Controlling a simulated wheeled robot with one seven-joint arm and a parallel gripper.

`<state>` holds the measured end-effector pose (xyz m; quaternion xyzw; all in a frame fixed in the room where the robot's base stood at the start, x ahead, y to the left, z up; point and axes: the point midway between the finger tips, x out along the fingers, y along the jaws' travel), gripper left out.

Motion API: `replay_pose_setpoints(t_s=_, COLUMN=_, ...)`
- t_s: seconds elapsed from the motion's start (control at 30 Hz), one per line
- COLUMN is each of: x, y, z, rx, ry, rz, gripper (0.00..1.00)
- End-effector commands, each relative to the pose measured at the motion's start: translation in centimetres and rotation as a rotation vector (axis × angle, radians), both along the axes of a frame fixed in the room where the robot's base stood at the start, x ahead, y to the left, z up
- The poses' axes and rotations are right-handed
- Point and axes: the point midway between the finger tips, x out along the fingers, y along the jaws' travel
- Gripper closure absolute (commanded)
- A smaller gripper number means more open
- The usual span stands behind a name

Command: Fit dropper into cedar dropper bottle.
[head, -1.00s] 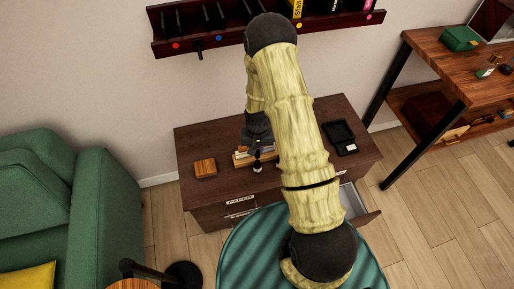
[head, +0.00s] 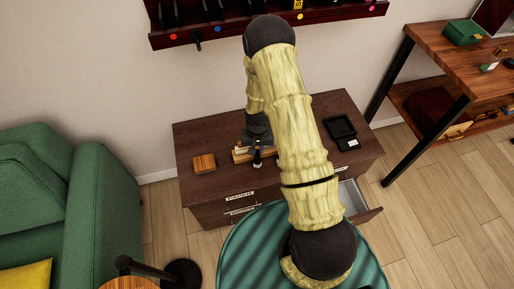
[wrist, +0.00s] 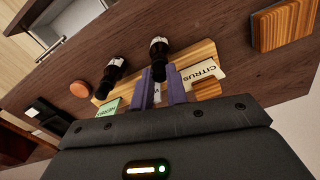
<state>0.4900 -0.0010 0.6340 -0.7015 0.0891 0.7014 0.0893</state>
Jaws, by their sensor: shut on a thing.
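My gripper (wrist: 160,91) has its two purple fingers around a slim dark dropper (wrist: 159,60) with a pale end, in the wrist view. It is above or beside a wooden rack (wrist: 205,52) on the dark cabinet top. A second black-topped piece (wrist: 113,70) stands to the left. A card reading CITRUS (wrist: 203,71) is right of the fingers, a green card (wrist: 112,107) is left, and a pale label partly shows between the fingers. I cannot read a cedar label. In the head view my arm partly hides the rack (head: 241,157).
The cabinet top (head: 205,135) also holds a wooden block (head: 204,163) on the left and a black tray (head: 340,128) on the right. A drawer (head: 354,198) stands open at the front right. A wall shelf (head: 225,34) is behind.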

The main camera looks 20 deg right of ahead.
Motion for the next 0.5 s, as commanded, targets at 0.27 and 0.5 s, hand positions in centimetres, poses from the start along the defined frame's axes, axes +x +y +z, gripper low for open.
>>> replay_pose_setpoints(t_s=0.27, x=0.00, y=0.00, z=-1.12, rx=0.000, ry=0.000, rz=0.000, gripper=0.91)
replay_pose_setpoints(t_s=0.5, x=0.00, y=0.00, z=-1.02, rx=0.000, ry=0.000, rz=0.000, gripper=0.59)
